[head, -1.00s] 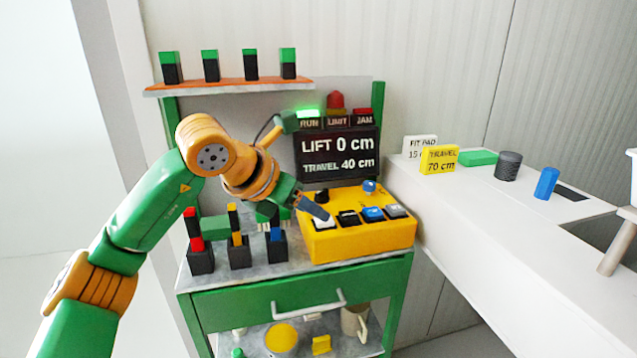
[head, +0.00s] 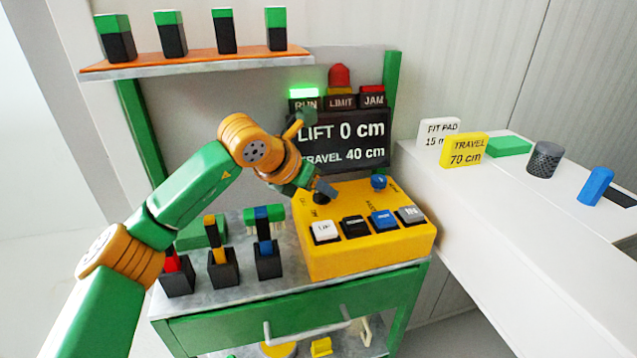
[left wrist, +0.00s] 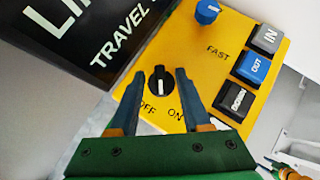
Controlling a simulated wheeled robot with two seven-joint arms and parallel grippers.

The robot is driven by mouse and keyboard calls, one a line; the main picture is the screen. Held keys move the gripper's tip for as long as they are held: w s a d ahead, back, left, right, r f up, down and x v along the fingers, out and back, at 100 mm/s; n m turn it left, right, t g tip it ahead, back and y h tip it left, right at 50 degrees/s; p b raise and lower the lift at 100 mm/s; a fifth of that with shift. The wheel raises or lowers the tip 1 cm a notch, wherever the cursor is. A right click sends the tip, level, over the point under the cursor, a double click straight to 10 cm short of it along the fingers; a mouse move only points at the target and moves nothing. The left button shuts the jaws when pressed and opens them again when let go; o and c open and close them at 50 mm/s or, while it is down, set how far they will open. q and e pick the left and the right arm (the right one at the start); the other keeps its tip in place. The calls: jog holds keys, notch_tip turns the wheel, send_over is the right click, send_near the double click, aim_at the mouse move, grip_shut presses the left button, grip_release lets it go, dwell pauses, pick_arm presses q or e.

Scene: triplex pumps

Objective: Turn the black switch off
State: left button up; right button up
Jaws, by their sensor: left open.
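The black switch (left wrist: 160,84) is a round knob with a white mark on the yellow control box. The words OFF and ON are printed beside it. In the left wrist view it sits between the fingertips of my left gripper (left wrist: 160,75), which is open, one finger on each side. I cannot tell whether the fingers touch it. In the head view my left gripper (head: 324,188) is over the back left of the yellow box (head: 345,262), and the switch (head: 319,197) is partly hidden by it. My right gripper is not in view.
White (head: 324,232), black (head: 355,227), blue (head: 384,221) and grey (head: 411,215) buttons line the box front. A blue knob (head: 379,181) is at its back right. The display (head: 345,143) behind reads LIFT 0 cm, TRAVEL 40 cm. The RUN lamp (head: 303,93) glows green.

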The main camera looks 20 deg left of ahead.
pick_arm(q)
jog(key=shift+s+r, duration=0.1)
jog(key=shift+s, duration=0.05)
grip_shut()
jog(key=shift+a+r+m+g+h+p, duration=0.15)
jog(key=shift+m+h+p, duration=0.1)
jog(key=shift+m+p, duration=0.2)
jog(key=shift+r+m+g+h+p, duration=0.15)
jog(key=shift+m+h+p, duration=0.15)
jog(key=shift+p, duration=0.2)
jog(key=m+h+p, duration=0.1)
jog(key=m+p, duration=0.1)
jog(key=m+g+h+p, duration=0.1)
jog(key=p, duration=0.1)
jog(key=shift+w+a+m+g+p, duration=0.2)
jog(key=shift+m+g+p, duration=0.1)
jog(key=shift+m+p, duration=0.1)
jog(key=shift+f+m+g+h+p, duration=0.1)
jog(key=shift+m+g+h+p, duration=0.5)
jog(key=shift+p, duration=0.2)
jog(key=shift+f+m+p, duration=0.15)
jog(key=shift+m+p, duration=0.15)
jog(key=shift+m, duration=0.15)
